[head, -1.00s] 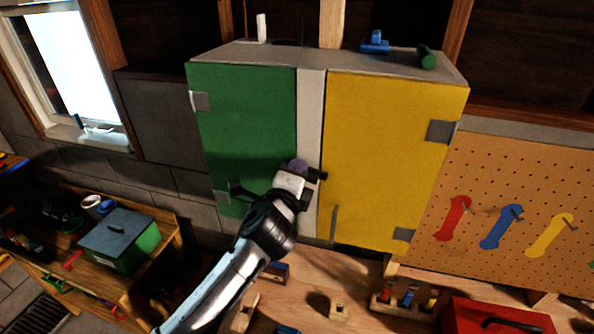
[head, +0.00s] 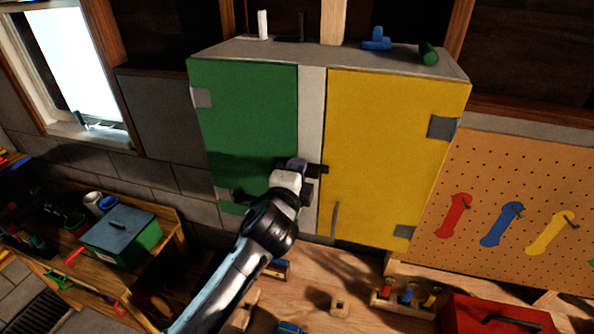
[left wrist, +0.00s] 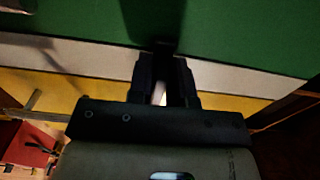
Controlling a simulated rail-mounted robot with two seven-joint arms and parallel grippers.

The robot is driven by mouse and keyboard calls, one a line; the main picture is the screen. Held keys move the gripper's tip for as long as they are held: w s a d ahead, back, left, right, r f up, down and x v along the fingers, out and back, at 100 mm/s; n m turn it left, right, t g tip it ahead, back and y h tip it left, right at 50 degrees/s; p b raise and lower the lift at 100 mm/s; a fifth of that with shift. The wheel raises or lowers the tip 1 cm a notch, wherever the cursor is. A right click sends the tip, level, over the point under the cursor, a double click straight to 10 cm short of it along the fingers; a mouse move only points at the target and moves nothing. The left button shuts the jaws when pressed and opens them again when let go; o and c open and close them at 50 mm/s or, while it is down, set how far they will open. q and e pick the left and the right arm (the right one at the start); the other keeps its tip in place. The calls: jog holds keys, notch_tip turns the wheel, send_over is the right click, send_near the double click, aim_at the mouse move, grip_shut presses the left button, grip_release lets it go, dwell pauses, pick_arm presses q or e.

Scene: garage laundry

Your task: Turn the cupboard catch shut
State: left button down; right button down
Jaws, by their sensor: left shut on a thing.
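The cupboard has a green left door (head: 245,120) and a yellow right door (head: 390,150), both closed, with a pale strip (head: 312,110) between them. My left gripper (head: 308,170) is at this strip, beside the inner edge of the green door. It is shut on the dark catch (head: 321,169), which is mostly hidden by the fingers, so its exact angle is unclear. In the left wrist view my left gripper (left wrist: 164,62) reaches the strip, with the green door (left wrist: 230,30) above and the yellow door (left wrist: 50,88) below. My right gripper is not in view.
A grey handle (head: 335,219) is on the yellow door. Small objects stand on the cupboard top (head: 340,57). Below are a wooden bench (head: 355,270), a red toolbox (head: 500,318) and a green box (head: 135,245). A pegboard (head: 530,180) with tools is at the right.

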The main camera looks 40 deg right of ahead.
pick_arm(q)
jog(key=c, duration=1.2)
grip_release()
jog(key=b+v, duration=0.4)
jog(key=v, duration=0.9)
jog(key=shift+s+a, duration=0.15)
jog(key=shift+a, duration=0.25)
